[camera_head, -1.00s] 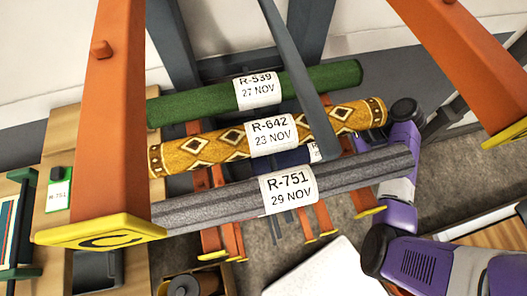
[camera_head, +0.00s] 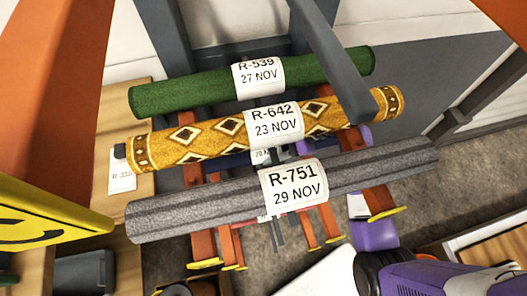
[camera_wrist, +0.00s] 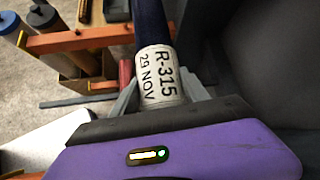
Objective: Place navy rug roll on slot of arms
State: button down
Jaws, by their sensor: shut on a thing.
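The navy rug roll (camera_wrist: 152,22) has a white label reading R-315, 29 NOV in the wrist view. My gripper (camera_wrist: 160,97) is shut on it at the label, one grey finger on each side. In the head view the roll is almost wholly hidden behind the gold and grey rolls; a bit of its label (camera_head: 262,156) shows between them. Orange rack arms with yellow tips (camera_head: 230,250) show below the grey roll. Another orange arm (camera_wrist: 85,40) crosses beside the navy roll in the wrist view. I cannot tell whether they touch.
A green roll R-539 (camera_head: 205,87), a gold patterned roll R-642 (camera_head: 205,141) and a grey roll R-751 (camera_head: 200,205) lie across the rack. A large orange arm with a yellow end plate (camera_head: 40,212) is close at left. Wooden furniture (camera_head: 122,110) stands behind it.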

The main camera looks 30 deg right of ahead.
jog(key=shift+w+a+f+b, duration=0.35)
jog(key=shift+w+a+b, duration=0.15)
jog(key=shift+a, duration=0.3)
jog(key=shift+s+d+f+b, duration=0.15)
jog(key=shift+f+b, duration=0.3)
jog(key=shift+b, duration=0.4)
jog(key=c, duration=0.6)
grip_release()
jog(key=shift+o, duration=0.2)
jog(key=shift+d, duration=0.1)
